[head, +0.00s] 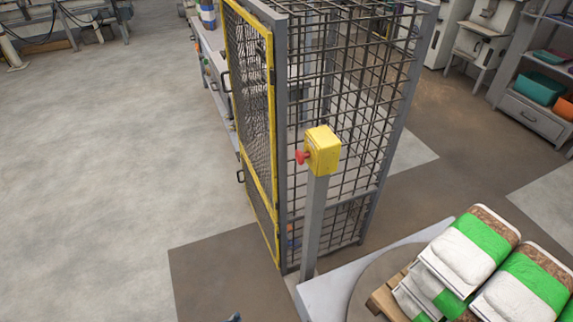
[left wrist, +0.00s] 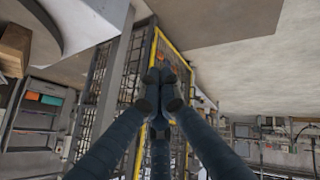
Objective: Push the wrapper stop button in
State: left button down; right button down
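The wrapper stop button (head: 302,157) is a red knob on the left face of a yellow box (head: 323,150). The box sits on top of a grey post (head: 314,222) in front of a mesh cage. The button stands out from the box and nothing touches it. Only a small dark blue tip of my left gripper (head: 235,317) shows at the bottom edge of the head view, well below and left of the button. In the left wrist view the fingers of my left gripper (left wrist: 160,88) are drawn together at their tips, with nothing visible between them. My right gripper is not in view.
The mesh cage (head: 345,100) with a yellow-framed door (head: 262,130) stands behind the post. Stacked green and white bags (head: 468,247) lie on a pallet (head: 386,298) at lower right. Shelving (head: 528,118) stands at upper right. The floor at left is open.

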aim_at(302, 157)
pick_arm(q)
jog(key=w+d+r+n+t+h, duration=0.1)
jog(key=w+d+r+n+t, duration=0.1)
jog(key=w+r, duration=0.45)
jog(key=w+d+r+n+t, duration=0.15)
jog(key=w+r, duration=0.25)
jog(key=r, duration=0.5)
jog(key=w+d+r+n+t+h, duration=0.1)
jog(key=w+r, duration=0.1)
jog(key=r, duration=0.6)
jog(key=w+d+r+n+t+h, duration=0.1)
jog(key=d+r+n+t, duration=0.1)
jog(key=r, duration=0.7)
jog(key=w+d+r+n+t+h, duration=0.1)
jog(key=w+d+r+n+t, duration=0.1)
jog(key=r, duration=0.7)
jog(key=shift+w+h, duration=0.3)
jog(key=shift+d, duration=0.15)
jog(key=s+d+b+x, duration=0.1)
jog(key=b+x, duration=0.3)
jog(key=x, duration=0.8)
jog(key=shift+w+d, duration=0.35)
jog(key=shift+d, duration=0.55)
